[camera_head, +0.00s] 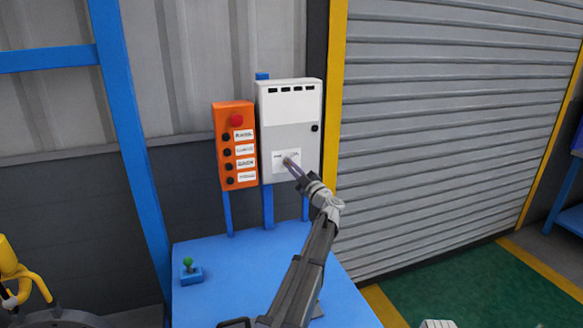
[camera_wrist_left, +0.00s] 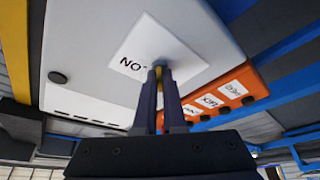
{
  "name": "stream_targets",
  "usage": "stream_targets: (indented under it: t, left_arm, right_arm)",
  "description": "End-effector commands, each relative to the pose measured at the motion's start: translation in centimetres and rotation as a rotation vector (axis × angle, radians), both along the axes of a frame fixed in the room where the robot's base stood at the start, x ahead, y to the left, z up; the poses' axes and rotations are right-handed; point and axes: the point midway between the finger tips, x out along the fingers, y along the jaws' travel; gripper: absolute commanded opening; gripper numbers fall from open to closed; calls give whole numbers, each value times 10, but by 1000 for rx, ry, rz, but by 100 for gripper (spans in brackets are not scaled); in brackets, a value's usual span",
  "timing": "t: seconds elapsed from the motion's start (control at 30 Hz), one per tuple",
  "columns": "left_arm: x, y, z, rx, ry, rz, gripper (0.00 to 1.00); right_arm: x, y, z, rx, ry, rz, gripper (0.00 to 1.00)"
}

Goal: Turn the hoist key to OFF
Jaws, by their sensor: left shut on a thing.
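The hoist key sits on the white label plate (camera_head: 293,154) low on the grey-white control box (camera_head: 290,105). My left gripper (camera_head: 288,162) reaches up to the plate. In the left wrist view its two long dark fingers (camera_wrist_left: 162,72) are shut at the key, against the label plate (camera_wrist_left: 133,60). The fingers cover nearly all of the key, so its angle cannot be told. The picture there is upside down, and the letters left of the fingers look like ON. The rest of the lettering is hidden.
An orange button box (camera_head: 236,145) with a red button stands close left of the control box. Below is a blue table (camera_head: 225,285) with a small green-knobbed joystick (camera_head: 189,268). A grey roller shutter (camera_head: 430,130) is at right.

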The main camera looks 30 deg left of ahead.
Motion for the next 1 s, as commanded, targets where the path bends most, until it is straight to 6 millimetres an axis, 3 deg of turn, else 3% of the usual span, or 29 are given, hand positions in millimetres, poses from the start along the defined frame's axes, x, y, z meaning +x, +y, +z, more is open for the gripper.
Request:
stream_targets:
  t: [0.1, 0.13, 0.4, 0.77, 1.0]
  left_arm:
    - [1, 0, 1, 3, 1, 0, 0]
    - [1, 0, 1, 3, 1, 0, 9]
    - [0, 0, 0, 2, 2, 0, 38]
    - [-2, -4, -2, 1, 1, -1, 38]
    - [-14, -29, -11, 0, 2, -2, 38]
  right_arm:
    - [0, 0, 0, 0, 0, 0, 0]
    - [0, 0, 0, 0, 0, 0, 0]
    - [0, 0, 0, 0, 0, 0, 0]
    - [0, 0, -2, 0, 0, 0, 0]
    - [0, 0, -11, 0, 0, 0, 0]
